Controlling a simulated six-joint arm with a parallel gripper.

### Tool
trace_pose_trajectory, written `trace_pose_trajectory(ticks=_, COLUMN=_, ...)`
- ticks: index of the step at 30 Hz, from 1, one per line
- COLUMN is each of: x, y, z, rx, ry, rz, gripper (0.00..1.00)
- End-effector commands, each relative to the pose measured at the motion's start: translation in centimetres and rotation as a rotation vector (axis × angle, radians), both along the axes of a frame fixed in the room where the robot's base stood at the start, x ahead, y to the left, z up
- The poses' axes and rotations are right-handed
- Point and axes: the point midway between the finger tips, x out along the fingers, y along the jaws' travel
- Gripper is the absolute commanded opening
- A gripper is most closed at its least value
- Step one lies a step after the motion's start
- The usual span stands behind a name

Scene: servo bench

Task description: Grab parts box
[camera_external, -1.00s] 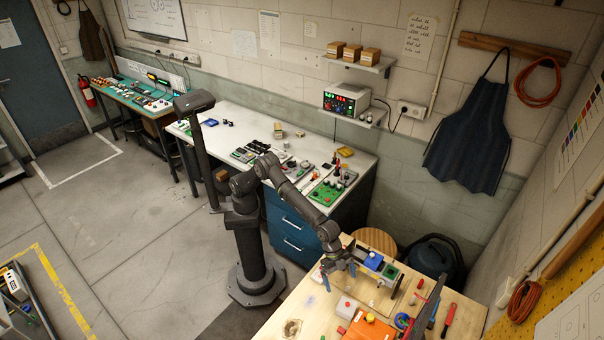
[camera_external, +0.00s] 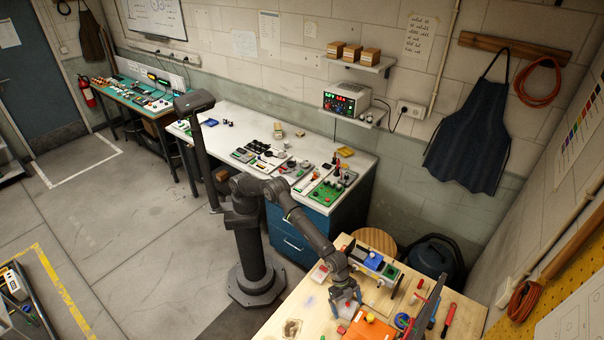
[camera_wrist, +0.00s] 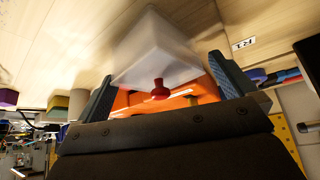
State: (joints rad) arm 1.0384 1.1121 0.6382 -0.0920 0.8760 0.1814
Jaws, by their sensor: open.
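A pale translucent box with a red knob (camera_wrist: 165,45), which looks like the parts box, sits on the wooden bench in the wrist view. My gripper (camera_wrist: 162,70) is open, with one blue-grey finger on each side of this box. Gaps to the fingers look small; I cannot tell whether either touches it. In the external view my gripper (camera_external: 346,299) points down over the bench and hides most or all of the box there.
An orange tray or panel (camera_external: 368,331) lies close in front of my gripper. A blue part on a fixture (camera_external: 373,261) stands behind it. A red-handled tool (camera_external: 449,315) lies to the right. A label reading R1 (camera_wrist: 244,43) is on the bench.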

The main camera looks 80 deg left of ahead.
Motion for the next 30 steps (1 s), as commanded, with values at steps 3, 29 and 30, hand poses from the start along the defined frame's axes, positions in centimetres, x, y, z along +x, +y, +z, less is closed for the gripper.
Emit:
trace_pose_trajectory(ticks=3, x=0.06, y=-0.18, z=-0.20, rx=-0.002, ry=-0.001, rz=0.000, gripper=1.00)
trace_pose_trajectory(ticks=29, x=0.06, y=-0.13, z=-0.11, rx=-0.001, ry=0.000, rz=0.000, gripper=0.37)
trace_pose_trajectory(ticks=30, x=0.06, y=-0.14, z=0.00, rx=-0.001, ry=0.000, rz=0.000, gripper=0.37)
